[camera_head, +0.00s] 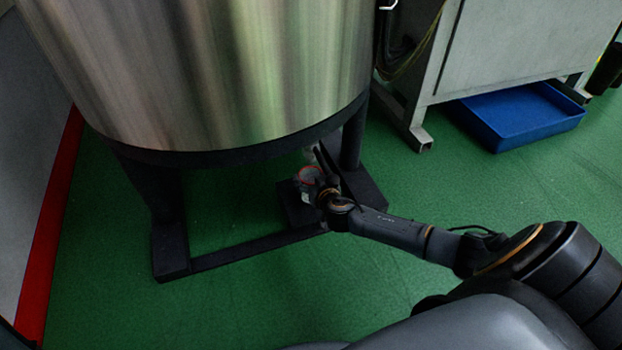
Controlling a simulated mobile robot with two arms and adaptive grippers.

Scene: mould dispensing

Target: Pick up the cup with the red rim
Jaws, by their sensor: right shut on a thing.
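The cup with the red rim (308,175) is small and pale, seen in the head view beneath the right side of the big steel tank. My right gripper (321,172) is at the cup, coming from the right, and is shut on it. The gripper partly hides the cup. I cannot tell whether the cup touches the dark stand below it. My left gripper is not in view.
The large steel tank (215,70) stands on a dark frame (255,248) with legs and low bars close around the gripper. A metal cabinet (510,45) stands at the right above a blue tray (520,117). Green floor (420,180) is clear between them.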

